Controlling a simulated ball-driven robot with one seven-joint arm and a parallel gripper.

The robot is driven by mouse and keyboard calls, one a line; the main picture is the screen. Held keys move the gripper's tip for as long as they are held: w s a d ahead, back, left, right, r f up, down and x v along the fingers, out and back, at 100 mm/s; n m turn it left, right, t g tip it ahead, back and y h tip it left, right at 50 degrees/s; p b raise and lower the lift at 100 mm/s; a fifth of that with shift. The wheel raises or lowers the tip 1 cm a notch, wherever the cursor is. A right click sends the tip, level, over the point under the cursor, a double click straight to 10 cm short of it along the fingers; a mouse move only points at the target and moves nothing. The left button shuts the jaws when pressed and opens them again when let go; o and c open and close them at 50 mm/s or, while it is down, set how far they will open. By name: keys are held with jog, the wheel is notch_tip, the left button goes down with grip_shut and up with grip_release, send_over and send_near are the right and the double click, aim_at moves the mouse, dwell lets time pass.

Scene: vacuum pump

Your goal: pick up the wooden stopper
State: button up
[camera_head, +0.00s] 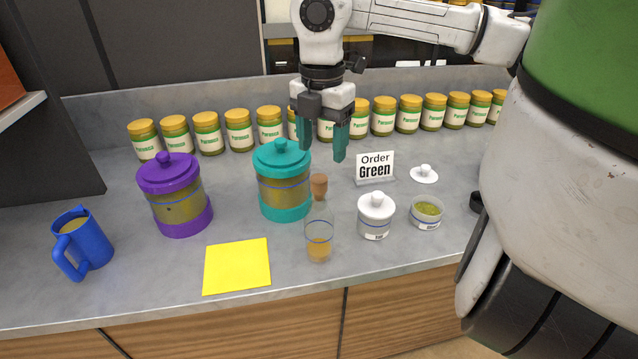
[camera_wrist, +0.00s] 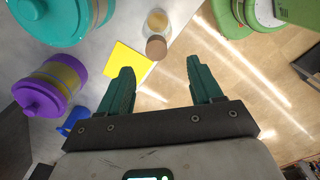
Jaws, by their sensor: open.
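The wooden stopper (camera_head: 319,186) sits upright in the neck of a clear glass bottle (camera_head: 319,236) that holds some amber content and stands near the counter's front edge. In the wrist view the stopper (camera_wrist: 156,47) shows as a brown disc on the bottle (camera_wrist: 158,22), above the gap between the fingers in the picture. My gripper (camera_head: 323,156) is open and empty, with teal fingers pointing down. It is above and behind the stopper, apart from it. Both fingers also show in the wrist view (camera_wrist: 163,80).
A teal canister (camera_head: 283,186) stands close left of the bottle, and a purple canister (camera_head: 176,200) farther left. A white lidded jar (camera_head: 375,216) and an open small jar (camera_head: 427,212) are to the right. A yellow sheet (camera_head: 236,266) lies at the front. Several labelled jars line the back.

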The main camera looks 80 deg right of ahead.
aim_at(319, 178)
jog(key=shift+w+d+f+p, duration=0.15)
jog(key=shift+f+p, duration=0.5)
jog(key=shift+f, duration=1.4)
jog(key=shift+w+a+f+p, duration=0.1)
jog(key=shift+f+p, duration=0.5)
jog(key=shift+f, duration=1.4)
jog(key=shift+c, duration=0.2)
jog(key=c, duration=1.1)
